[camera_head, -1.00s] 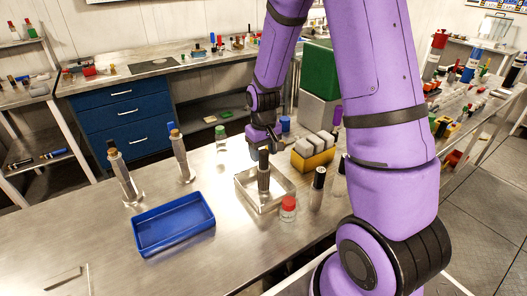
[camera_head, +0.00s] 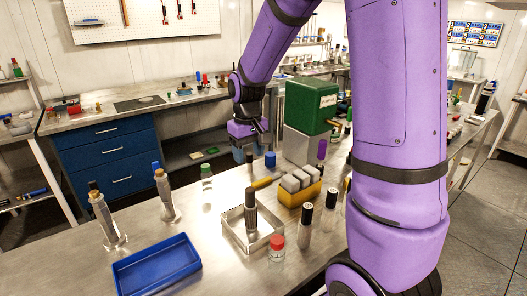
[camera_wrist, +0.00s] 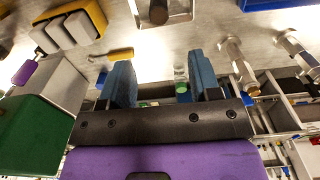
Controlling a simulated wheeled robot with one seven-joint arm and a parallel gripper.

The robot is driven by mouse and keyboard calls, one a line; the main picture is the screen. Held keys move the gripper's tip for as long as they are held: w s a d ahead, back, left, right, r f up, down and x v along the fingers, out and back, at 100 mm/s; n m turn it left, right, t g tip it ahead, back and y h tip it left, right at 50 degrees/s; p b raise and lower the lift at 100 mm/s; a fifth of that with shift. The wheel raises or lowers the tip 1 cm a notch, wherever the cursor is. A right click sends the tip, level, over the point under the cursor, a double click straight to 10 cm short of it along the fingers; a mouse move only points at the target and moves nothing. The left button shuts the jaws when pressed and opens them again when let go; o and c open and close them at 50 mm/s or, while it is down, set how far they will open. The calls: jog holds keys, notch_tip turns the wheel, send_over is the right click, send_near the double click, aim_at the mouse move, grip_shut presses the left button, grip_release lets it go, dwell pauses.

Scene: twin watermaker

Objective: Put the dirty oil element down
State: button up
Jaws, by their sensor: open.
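A dark cylindrical element (camera_head: 250,211), which I take to be the dirty oil element, stands upright in a shallow square metal tray (camera_head: 228,235) on the steel bench. Its dark end (camera_wrist: 158,12) also shows at the top of the wrist view, inside the tray (camera_wrist: 184,14). My gripper (camera_head: 247,146) is raised behind the tray, clear of the element. In the wrist view my two blue-grey fingers (camera_wrist: 161,75) are wide apart with nothing between them.
A blue tray (camera_head: 157,268) lies left of the metal tray. Two tall filter-like posts (camera_head: 165,195) stand behind it. A red-capped jar (camera_head: 277,247), dark-capped bottles (camera_head: 305,232) and a yellow holder with grey blocks (camera_head: 297,193) crowd the right. A green box (camera_head: 310,105) stands behind.

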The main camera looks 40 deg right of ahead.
jog(key=s+a+r+t, duration=0.2)
jog(key=s+a+r, duration=0.1)
jog(key=s+r, duration=0.5)
jog(key=s+a+r+t, duration=0.2)
jog(key=s+r, duration=0.5)
jog(key=s, duration=0.7)
jog(key=shift+s+a+r+t, duration=0.35)
jog(key=shift+s+a+t, duration=0.05)
jog(key=shift+t, duration=0.1)
